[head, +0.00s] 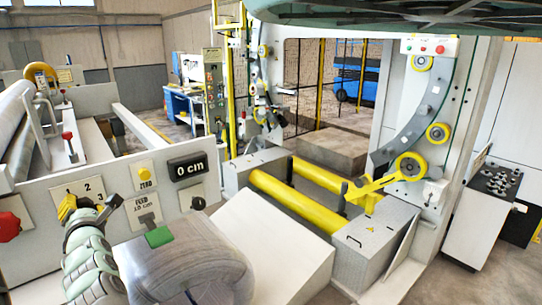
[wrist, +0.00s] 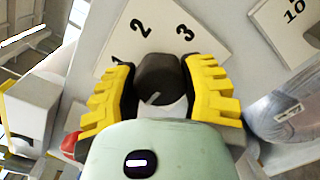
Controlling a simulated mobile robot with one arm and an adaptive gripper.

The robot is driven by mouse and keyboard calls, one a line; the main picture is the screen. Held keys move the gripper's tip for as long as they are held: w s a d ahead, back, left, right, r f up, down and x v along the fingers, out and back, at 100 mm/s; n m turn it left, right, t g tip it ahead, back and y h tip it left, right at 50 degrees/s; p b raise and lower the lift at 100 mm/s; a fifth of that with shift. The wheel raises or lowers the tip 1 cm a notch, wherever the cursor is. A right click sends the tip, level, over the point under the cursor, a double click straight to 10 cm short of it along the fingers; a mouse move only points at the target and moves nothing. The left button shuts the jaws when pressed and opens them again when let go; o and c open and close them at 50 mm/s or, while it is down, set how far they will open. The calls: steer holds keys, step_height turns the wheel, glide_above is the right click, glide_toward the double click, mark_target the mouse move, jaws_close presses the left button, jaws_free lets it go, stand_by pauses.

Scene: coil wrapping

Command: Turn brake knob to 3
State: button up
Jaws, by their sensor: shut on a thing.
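The brake knob (wrist: 160,85) is a dark round knob on a pale plate (wrist: 150,35) marked 1, 2 and 3. My gripper (wrist: 160,92) has its yellow toothed fingers shut on the knob, one on each side. A short light mark shows on the knob's face, but I cannot tell clearly which number it points to.
Right of the plate are a yellow ZERO button (head: 145,175), a display (head: 188,167) reading 0 cm and a FEED plate (head: 148,212). A red knob (head: 9,226) is at the far left.

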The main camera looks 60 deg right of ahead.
steer(key=c, duration=0.4)
